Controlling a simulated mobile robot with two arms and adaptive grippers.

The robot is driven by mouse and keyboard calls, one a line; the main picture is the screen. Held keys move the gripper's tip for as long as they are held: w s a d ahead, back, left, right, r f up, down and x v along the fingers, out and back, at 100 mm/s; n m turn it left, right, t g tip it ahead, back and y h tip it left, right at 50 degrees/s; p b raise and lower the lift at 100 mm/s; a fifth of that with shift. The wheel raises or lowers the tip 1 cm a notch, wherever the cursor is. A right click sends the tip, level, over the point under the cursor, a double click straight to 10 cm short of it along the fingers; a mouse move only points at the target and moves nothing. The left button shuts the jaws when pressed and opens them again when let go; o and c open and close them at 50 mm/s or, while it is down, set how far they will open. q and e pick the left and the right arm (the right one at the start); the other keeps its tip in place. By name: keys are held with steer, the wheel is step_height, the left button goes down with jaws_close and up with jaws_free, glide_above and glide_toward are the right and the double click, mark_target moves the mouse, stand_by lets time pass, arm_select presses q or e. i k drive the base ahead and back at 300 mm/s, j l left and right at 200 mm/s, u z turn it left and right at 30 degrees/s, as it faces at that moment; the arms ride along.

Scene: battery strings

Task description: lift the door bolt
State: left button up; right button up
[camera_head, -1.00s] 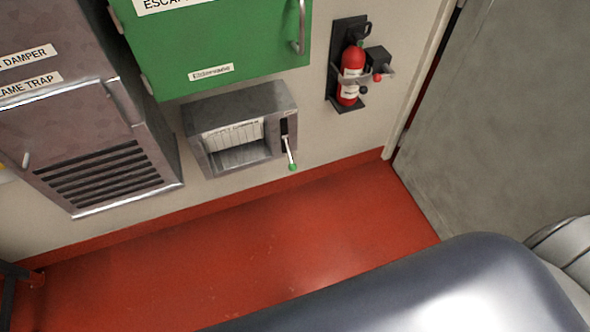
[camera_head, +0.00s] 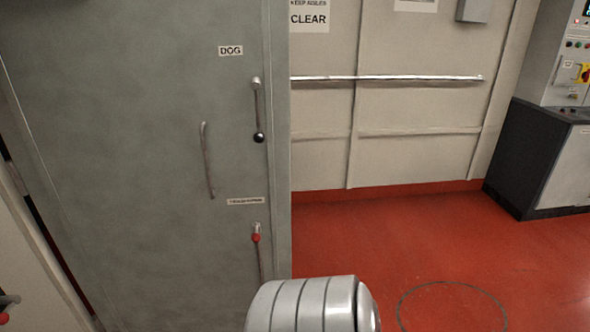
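A grey door (camera_head: 150,130) stands at the left. A rod with a red knob (camera_head: 255,237) is low near its right edge, under a small label (camera_head: 245,201) too blurred to read. It looks like the door bolt; the knob is at the rod's upper part and the rod runs down beside my grey arm link. Neither gripper shows.
A pale wall with a metal handrail (camera_head: 400,78) is right of the door. A dark and grey control cabinet (camera_head: 540,155) stands at the far right. The red floor (camera_head: 430,235) between them is clear, with a dark circle marked on it. A red object (camera_head: 4,318) shows at the lower left edge.

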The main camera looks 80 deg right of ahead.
mark_target(256, 237)
steer(key=z, duration=2.25)
